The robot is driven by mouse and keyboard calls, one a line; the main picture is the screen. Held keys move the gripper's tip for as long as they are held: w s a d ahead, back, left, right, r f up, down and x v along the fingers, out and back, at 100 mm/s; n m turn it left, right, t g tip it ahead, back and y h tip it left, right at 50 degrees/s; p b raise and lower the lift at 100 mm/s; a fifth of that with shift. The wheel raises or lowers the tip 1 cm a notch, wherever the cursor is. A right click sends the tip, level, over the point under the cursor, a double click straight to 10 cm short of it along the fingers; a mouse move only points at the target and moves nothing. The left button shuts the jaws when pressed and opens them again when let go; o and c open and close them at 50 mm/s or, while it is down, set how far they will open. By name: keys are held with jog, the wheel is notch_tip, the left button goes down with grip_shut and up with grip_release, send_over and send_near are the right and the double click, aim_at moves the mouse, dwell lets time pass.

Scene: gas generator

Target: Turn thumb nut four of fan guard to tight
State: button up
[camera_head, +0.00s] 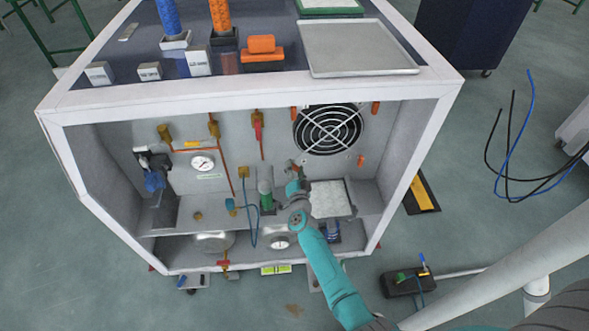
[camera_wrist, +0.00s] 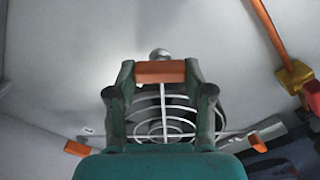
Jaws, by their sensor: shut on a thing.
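The round fan guard (camera_head: 328,130) of pale wire rings sits on the back wall, upper right in the head view. It also shows behind my fingers in the wrist view (camera_wrist: 163,128). My gripper (camera_head: 297,168) is at the guard's lower left corner. In the wrist view my gripper (camera_wrist: 161,75) is shut on an orange thumb nut (camera_wrist: 161,72), which lies crosswise between the two fingertips. Other orange thumb nuts are at the guard's upper right (camera_head: 376,108), lower right (camera_head: 361,160) and upper left (camera_head: 294,113).
The white cabinet frame (camera_head: 250,98) surrounds the open bay. A pressure gauge (camera_head: 202,162) and copper pipe are at left. A green-bodied part (camera_head: 265,190) stands close left of my gripper. A pale panel (camera_head: 330,198) lies below the guard. An orange pipe (camera_wrist: 268,30) runs at right in the wrist view.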

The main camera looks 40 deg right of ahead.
jog(key=m, duration=0.4)
jog(key=shift+f+m, duration=0.1)
jog(key=shift+m, duration=0.2)
jog(key=shift+f+m, duration=0.1)
jog(key=shift+m, duration=1.9)
jog(key=shift+s, duration=0.1)
jog(key=o, duration=1.2)
jog(key=shift+c, duration=0.2)
jog(key=v, duration=1.2)
